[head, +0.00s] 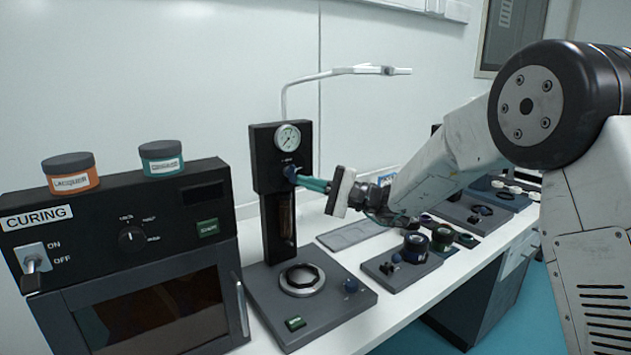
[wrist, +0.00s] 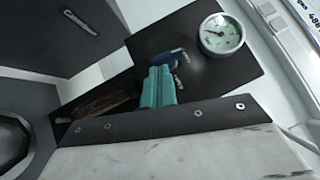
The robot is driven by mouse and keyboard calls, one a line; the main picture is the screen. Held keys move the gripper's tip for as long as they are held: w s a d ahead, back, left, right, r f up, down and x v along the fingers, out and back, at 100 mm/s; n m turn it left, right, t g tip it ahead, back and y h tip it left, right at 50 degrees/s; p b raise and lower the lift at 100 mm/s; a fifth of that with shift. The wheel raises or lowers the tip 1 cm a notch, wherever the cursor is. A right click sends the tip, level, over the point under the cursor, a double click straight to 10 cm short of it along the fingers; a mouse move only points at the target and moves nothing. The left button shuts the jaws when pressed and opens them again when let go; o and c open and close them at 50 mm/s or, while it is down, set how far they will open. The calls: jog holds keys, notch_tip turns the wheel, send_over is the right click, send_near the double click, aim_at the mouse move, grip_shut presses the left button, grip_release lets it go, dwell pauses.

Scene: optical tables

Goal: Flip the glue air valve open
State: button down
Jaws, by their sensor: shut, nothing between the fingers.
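The glue air valve (head: 290,172) is a small blue handle on the front of the black glue station (head: 267,185), just below the round gauge (head: 288,137). My gripper (head: 306,181) has teal fingers that are shut, with their tips at or very near the blue valve. In the wrist view, my shut fingers (wrist: 157,84) point at the blue valve handle (wrist: 172,56), which shows just past their tips. The gauge (wrist: 221,34) is to the right of it. I cannot tell whether the fingertips touch the handle, and they partly cover it.
The curing oven (head: 130,250) stands at the left with an orange lacquer jar (head: 70,174) and a teal jar (head: 161,159) on top. The station's base holds a ring (head: 301,279). A tray (head: 400,268) with dark parts lies right. A white lamp arm (head: 340,72) rises behind.

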jog(key=shift+s+a+f+m+t+y, duration=0.4)
jog(key=shift+s+a+m, duration=0.15)
jog(key=shift+a+m, duration=0.15)
jog(key=shift+s+a+f+m+t+y, duration=0.3)
jog(key=shift+s+a+f+m+y, duration=0.1)
jog(key=shift+s+a+m, duration=0.25)
jog(key=shift+a, duration=0.15)
dwell(1.2)
jog(key=s+d+f, duration=0.2)
jog(key=d+f, duration=0.6)
jog(key=f, duration=0.1)
jog(key=shift+s+d+f, duration=0.2)
jog(key=shift+s+f, duration=0.05)
jog(key=shift+f, duration=0.15)
jog(key=shift+m, duration=0.25)
